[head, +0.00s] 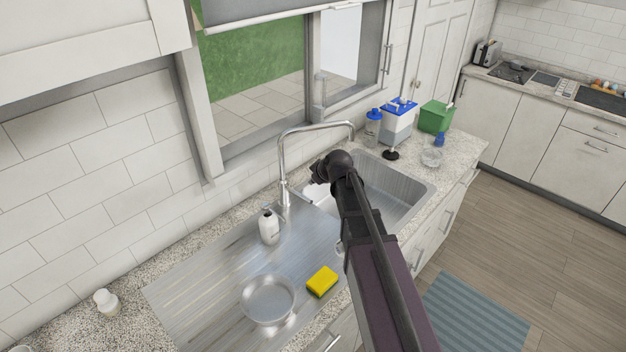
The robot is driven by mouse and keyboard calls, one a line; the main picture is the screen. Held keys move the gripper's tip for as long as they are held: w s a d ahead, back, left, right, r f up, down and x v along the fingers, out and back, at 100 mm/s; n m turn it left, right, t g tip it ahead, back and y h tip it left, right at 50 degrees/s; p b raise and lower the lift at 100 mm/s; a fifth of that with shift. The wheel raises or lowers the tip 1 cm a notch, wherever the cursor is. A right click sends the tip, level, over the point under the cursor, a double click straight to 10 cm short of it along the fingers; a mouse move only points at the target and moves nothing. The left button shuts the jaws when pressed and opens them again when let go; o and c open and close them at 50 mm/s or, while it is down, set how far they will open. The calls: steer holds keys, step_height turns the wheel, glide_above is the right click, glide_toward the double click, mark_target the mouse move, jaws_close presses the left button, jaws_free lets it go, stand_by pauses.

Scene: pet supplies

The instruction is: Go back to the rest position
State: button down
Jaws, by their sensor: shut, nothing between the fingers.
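My arm reaches in from the lower right, over the counter's front edge, to the sink (405,190). My gripper (317,172) is the small dark shape at the arm's far end, above the sink's left part and just right of the tap (283,165). It is shut and holds nothing. It looks apart from the tap, but the fingers are small and partly hidden by my arm. My arm also hides part of the sink.
A soap bottle (269,226), a metal bowl (268,299) and a yellow sponge (321,281) are on the drainboard (195,300). A blue mat (475,318) lies on open floor.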

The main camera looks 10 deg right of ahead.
stand_by(0.4)
steer(key=s+d+f+m+g+h+b, duration=0.1)
steer(key=s+d+f+m+g+b, duration=0.1)
steer(key=s, duration=1)
steer(key=s+d+f+m+g+h+b, duration=0.2)
steer(key=s+f+m+g+b, duration=0.2)
steer(key=s+f, duration=0.5)
steer(key=s+m+g, duration=0.1)
steer(key=s+m, duration=0.1)
steer(key=s, duration=0.2)
steer(key=shift+s+d+m+b, duration=0.2)
steer(key=shift+m+b, duration=0.1)
steer(key=shift+b, duration=0.1)
